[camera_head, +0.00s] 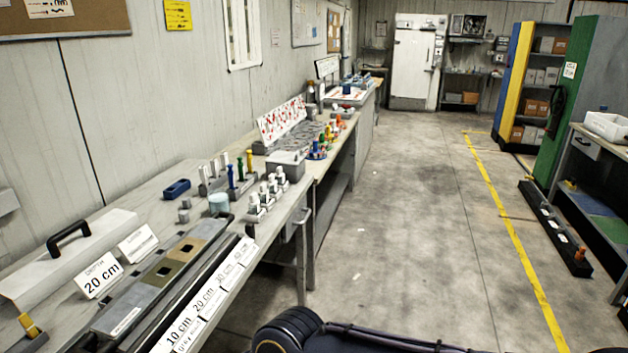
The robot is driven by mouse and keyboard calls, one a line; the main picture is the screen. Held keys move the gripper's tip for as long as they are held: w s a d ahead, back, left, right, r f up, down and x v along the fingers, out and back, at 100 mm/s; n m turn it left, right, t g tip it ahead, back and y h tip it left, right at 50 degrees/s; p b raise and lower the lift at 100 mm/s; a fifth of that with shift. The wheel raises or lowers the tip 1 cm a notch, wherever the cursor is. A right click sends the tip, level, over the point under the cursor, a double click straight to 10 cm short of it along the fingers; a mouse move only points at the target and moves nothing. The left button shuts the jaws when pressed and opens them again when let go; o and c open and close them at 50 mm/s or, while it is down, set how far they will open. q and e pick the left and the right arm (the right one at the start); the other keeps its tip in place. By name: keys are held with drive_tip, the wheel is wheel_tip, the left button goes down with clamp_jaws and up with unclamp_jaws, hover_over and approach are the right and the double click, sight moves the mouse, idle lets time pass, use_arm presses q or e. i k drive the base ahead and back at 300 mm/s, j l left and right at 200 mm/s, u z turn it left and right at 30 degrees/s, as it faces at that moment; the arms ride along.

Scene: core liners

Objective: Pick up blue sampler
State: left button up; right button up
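A small upright tool with a blue top, likely the blue sampler (231,175), stands on the left workbench (151,207). It stands in a row of similar upright tools, beside a green one (240,168) and a yellow one (249,160). Its lower end is too small to make out. A separate dark blue block (177,188) lies on the bench to the left of the row. Neither of my grippers shows in the head view.
A grey box (286,163) and a rack of white-capped pieces (265,199) stand right of the row. A light-blue cylinder (219,203) stands in front. A long core tray (165,275) lies along the bench's near edge.

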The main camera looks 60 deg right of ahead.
sight(230, 175)
drive_tip(key=l+z, duration=0.4)
drive_tip(key=i+l+z, duration=0.1)
drive_tip(key=l+z, duration=0.25)
drive_tip(key=l, duration=0.2)
drive_tip(key=i+l+z, duration=0.15)
drive_tip(key=l+z, duration=0.25)
drive_tip(key=l, duration=0.3)
drive_tip(key=i+l+u, duration=0.2)
drive_tip(key=u, duration=0.75)
drive_tip(key=i+l+u, duration=0.1)
drive_tip(key=l+u, duration=0.4)
drive_tip(key=l, duration=0.25)
drive_tip(key=l+u, duration=0.5)
drive_tip(key=l, duration=0.2)
drive_tip(key=i+l, duration=0.1)
drive_tip(key=l, duration=0.85)
drive_tip(key=l+u, duration=0.1)
drive_tip(key=l, duration=0.9)
drive_tip(key=i, duration=0.05)
